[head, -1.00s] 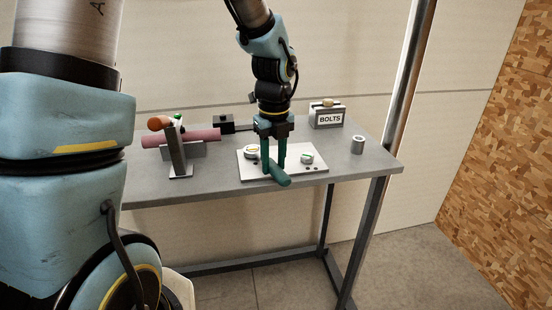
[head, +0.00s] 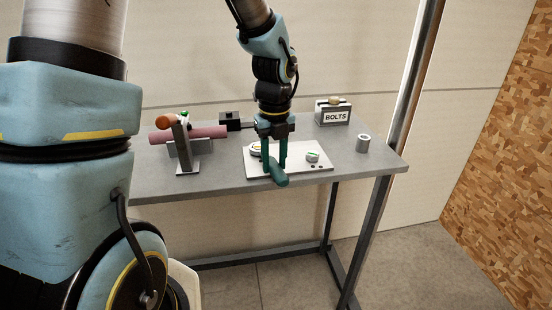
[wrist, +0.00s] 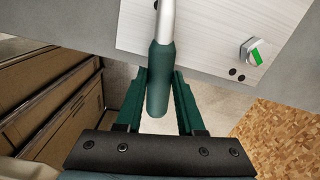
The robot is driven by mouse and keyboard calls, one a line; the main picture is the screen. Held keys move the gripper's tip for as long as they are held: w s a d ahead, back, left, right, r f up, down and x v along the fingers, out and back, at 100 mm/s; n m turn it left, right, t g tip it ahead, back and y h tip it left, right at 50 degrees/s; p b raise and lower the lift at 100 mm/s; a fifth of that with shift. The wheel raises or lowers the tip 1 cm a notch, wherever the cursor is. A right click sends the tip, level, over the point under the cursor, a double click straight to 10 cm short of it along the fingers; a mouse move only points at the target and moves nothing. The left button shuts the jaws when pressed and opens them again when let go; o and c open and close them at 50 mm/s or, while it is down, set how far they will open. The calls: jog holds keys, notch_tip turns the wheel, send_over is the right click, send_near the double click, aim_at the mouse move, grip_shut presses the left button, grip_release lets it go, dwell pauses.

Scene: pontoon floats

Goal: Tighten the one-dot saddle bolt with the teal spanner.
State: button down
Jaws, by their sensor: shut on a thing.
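My gripper (head: 275,168) is over the front part of the pale plate (head: 304,172), its dark green fingers pointing down. It is shut on the teal spanner (head: 279,179); the teal handle (wrist: 159,88) lies between the fingers in the wrist view, and its silver shaft runs out of the top edge. A round saddle bolt (head: 256,147) sits on the plate's left, partly hidden by my gripper. I cannot tell whether the spanner's head is on it. The right bolt (head: 313,156) has a green stripe and two black dots beside it; it also shows in the wrist view (wrist: 253,50).
A pink bar (head: 205,133) rests on a grey stand at the table's left. A BOLTS box (head: 334,115) and a small metal cylinder (head: 363,144) stand at the right. The grey table's (head: 375,164) right front is clear.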

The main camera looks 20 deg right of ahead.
jog(key=shift+a+r, duration=0.1)
jog(key=shift+a, duration=0.05)
jog(key=shift+a+m+p, duration=0.35)
jog(key=shift+m+p, duration=0.05)
jog(key=shift+p, duration=0.2)
jog(key=shift+a+m+p, duration=0.7)
jog(key=shift+a+p, duration=0.05)
jog(key=shift+p, duration=0.1)
dwell(0.6)
jog(key=shift+a, duration=0.1)
jog(key=shift+w+a+m+p, duration=0.1)
jog(key=shift+a+m+p, duration=0.2)
jog(key=shift+m+p, duration=0.15)
jog(key=shift+w+a, duration=0.1)
jog(key=shift+a, duration=0.15)
jog(key=shift+d, duration=0.15)
jog(key=shift+d+n, duration=0.45)
jog(key=shift+d, duration=0.05)
